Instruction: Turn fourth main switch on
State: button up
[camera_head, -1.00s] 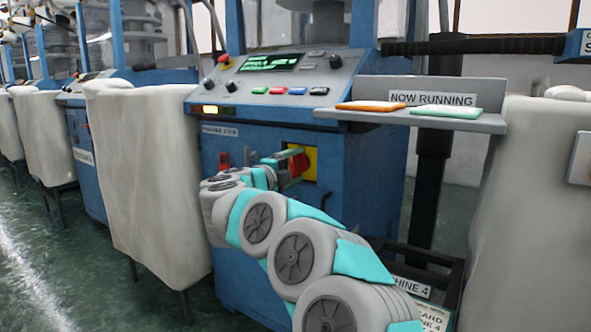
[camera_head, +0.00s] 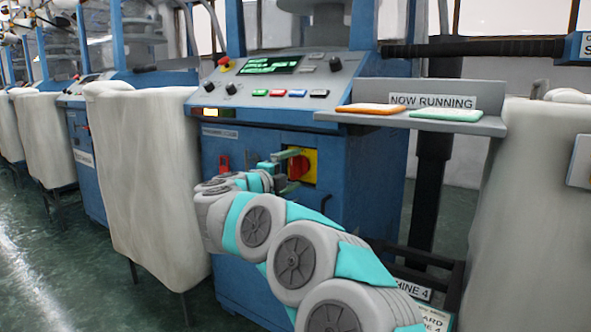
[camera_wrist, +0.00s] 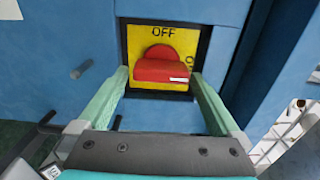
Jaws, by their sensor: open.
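The red rotary switch (camera_wrist: 163,66) sits on a yellow plate (camera_wrist: 137,37) in a dark frame on the blue machine cabinet. "OFF" is printed above the knob, and lettering on the right edge is partly hidden by a finger. The knob's grip bar lies roughly level, with a small white mark at its right end. My gripper (camera_wrist: 159,76) is open, its pale green fingers on the left and right of the knob; I cannot tell whether they touch it. In the head view, my gripper (camera_head: 291,168) is in front of the switch (camera_head: 299,166), partly covering it.
A control panel (camera_head: 283,75) with colored buttons is above. A shelf (camera_head: 485,124) marked "NOW RUNNING" juts out at upper right. A white fabric-covered bin (camera_head: 150,190) stands left of the cabinet. A small red part (camera_head: 224,163) and a grey peg (camera_wrist: 81,69) are left of the switch.

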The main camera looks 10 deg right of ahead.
jog(key=v, duration=0.6)
jog(key=shift+p, duration=0.3)
jog(key=shift+s+a+r, duration=0.1)
jog(key=shift+a, duration=0.05)
